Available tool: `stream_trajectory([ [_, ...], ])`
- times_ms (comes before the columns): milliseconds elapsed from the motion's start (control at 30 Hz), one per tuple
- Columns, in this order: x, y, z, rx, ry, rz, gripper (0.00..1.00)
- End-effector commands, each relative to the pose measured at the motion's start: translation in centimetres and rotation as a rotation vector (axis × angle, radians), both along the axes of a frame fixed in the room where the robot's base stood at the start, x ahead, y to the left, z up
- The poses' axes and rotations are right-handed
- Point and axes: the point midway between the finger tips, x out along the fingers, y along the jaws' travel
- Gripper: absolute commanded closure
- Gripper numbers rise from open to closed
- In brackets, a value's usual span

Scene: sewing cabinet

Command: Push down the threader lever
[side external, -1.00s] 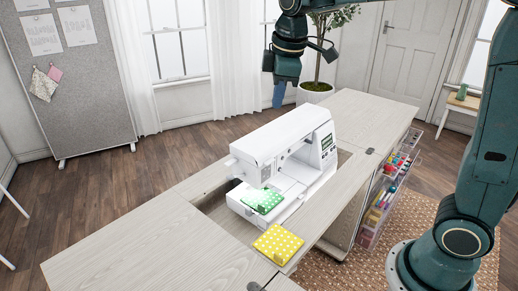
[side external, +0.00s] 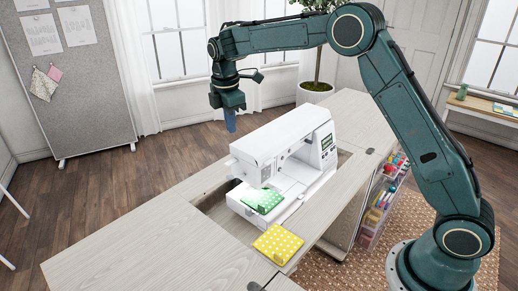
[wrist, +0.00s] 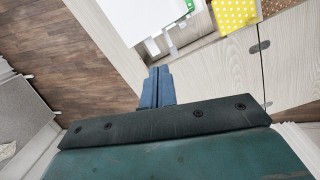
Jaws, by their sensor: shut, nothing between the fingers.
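The white sewing machine (side external: 280,155) stands in the opening of the cabinet top, with a lit needle area at its left end. A green cloth (side external: 262,200) lies on its bed under the needle. The threader lever is too small to make out in the side external view. My gripper (side external: 231,126) is above and behind the machine's left end, pointing down, apart from it. Its blue fingers (wrist: 158,88) are shut and empty in the wrist view. There the machine's white end (wrist: 165,30) shows just ahead of the fingertips.
A yellow polka-dot cloth (side external: 278,244) lies on the cabinet top in front of the machine. The wooden tabletop (side external: 120,243) at left is clear. A clear drawer unit (side external: 378,205) with coloured items stands below at right. A potted plant (side external: 315,88) stands behind.

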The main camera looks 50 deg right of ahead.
Motion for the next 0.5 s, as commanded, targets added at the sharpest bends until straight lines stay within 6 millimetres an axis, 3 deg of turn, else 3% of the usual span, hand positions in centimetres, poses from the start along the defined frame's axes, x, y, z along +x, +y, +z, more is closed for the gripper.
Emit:
stream_trajectory([
  [233,2.0,0.3,-3.3,-0.004,0.047,0.096,1.0],
  [500,2.7,0.4,-4.3,-0.005,0.06,0.132,1.0],
])
